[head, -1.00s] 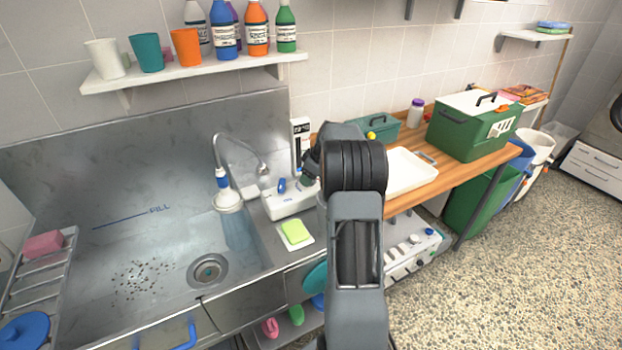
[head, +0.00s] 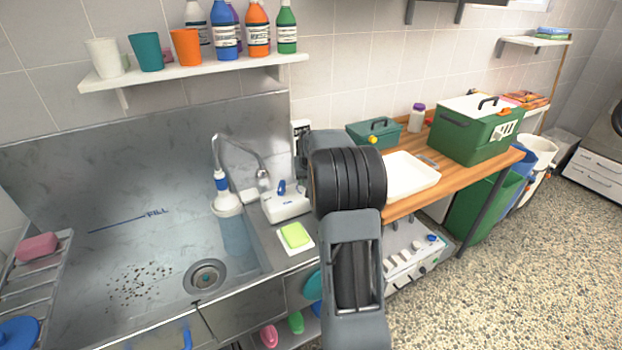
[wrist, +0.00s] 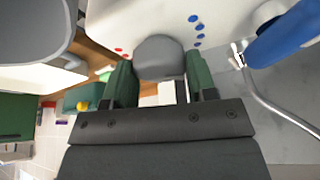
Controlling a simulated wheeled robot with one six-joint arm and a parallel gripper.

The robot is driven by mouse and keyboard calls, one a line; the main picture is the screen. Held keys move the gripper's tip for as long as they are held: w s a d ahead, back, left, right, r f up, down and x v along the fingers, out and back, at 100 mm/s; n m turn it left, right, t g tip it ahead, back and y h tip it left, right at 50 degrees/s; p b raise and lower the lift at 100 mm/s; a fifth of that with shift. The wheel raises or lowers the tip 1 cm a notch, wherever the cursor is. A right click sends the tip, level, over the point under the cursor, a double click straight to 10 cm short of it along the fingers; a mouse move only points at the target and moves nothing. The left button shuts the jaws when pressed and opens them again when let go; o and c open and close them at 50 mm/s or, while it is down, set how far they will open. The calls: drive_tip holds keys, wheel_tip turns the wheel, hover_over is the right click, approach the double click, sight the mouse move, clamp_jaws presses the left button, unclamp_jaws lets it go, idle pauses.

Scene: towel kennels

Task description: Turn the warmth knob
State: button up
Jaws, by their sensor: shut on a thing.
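The warmth knob (wrist: 158,57) is a rounded grey knob on a white housing (wrist: 115,25), with red dots to its left and blue dots to its upper right in the wrist view. My gripper (wrist: 160,72) has its two green fingers on either side of the knob and is shut on it. In the head view, the white housing (head: 288,206) stands at the right rim of the sink. My arm hides the knob and my gripper there.
A blue lever (wrist: 284,36) shows close to the right of the knob. The metal sink (head: 150,250) with a curved tap (head: 240,143) lies left of the housing. A yellow-green sponge (head: 295,235) is in front. A white tray (head: 428,179) and green box (head: 470,135) stand right.

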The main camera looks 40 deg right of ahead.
drive_tip(key=m, duration=0.2)
drive_tip(key=m+g+h+b, duration=0.1)
drive_tip(key=m, duration=0.1)
drive_tip(key=shift+w+m+h, duration=0.1)
drive_tip(key=shift+m+h, duration=0.2)
drive_tip(key=shift+m, duration=0.4)
drive_tip(key=o, duration=0.9)
drive_tip(key=shift+r, duration=0.1)
drive_tip(key=v, duration=1.3)
drive_tip(key=shift+a+r+b, duration=0.15)
drive_tip(key=shift+r+b, duration=0.2)
drive_tip(key=shift+b, duration=0.05)
